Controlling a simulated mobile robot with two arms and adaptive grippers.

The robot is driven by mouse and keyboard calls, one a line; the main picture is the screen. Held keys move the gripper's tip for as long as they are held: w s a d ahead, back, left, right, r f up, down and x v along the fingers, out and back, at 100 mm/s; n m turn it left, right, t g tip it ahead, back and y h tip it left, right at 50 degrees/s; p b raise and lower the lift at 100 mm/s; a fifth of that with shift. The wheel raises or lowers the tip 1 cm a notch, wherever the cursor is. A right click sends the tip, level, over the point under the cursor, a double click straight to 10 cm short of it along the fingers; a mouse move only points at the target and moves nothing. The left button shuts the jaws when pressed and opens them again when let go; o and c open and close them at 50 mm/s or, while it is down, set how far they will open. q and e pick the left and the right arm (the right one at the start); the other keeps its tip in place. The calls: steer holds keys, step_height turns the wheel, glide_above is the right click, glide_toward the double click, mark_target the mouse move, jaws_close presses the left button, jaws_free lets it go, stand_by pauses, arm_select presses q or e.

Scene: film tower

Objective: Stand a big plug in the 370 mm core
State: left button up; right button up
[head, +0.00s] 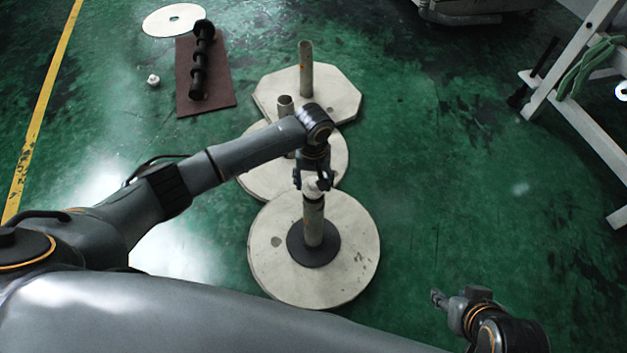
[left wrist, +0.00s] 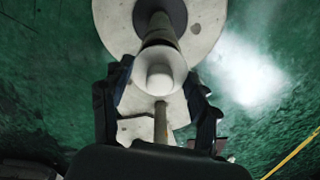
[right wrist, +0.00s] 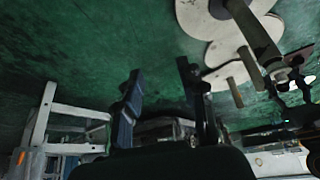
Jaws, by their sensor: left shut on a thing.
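A white round plug (left wrist: 160,72) is between the fingers of my left gripper (head: 313,181), which is shut on it. The plug (head: 313,192) is at the upper end of the upright grey core (head: 313,222) on the front round board. Whether it is seated in the core or just above it I cannot tell. A dark disc (head: 325,254) surrounds this core's foot. A shorter-looking core (head: 285,108) stands on the middle board, partly hidden by my left arm. Another core (head: 305,70) stands on the back board. My right gripper (head: 438,298) is open and empty, low at the right (right wrist: 160,92).
The front board (head: 355,270), middle board (head: 252,180) and back octagonal board (head: 345,95) form a row. A white frame (head: 580,120) stands right; floor between is clear.

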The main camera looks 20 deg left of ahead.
steer(key=shift+s, duration=0.2)
arm_select(q)
steer(key=shift+p, duration=0.65)
arm_select(e)
steer(key=s+g, duration=0.1)
steer(key=s+d, duration=0.1)
steer(key=s, duration=0.1)
steer(key=shift+s+f+g, duration=0.1)
steer(key=shift+g, duration=0.3)
arm_select(q)
steer(key=shift+f, duration=1.4)
arm_select(e)
steer(key=shift+f, duration=0.1)
stand_by(0.4)
arm_select(q)
steer(key=o, duration=1.2)
step_height(320, 180, up, 12)
steer(key=shift+f, duration=0.1)
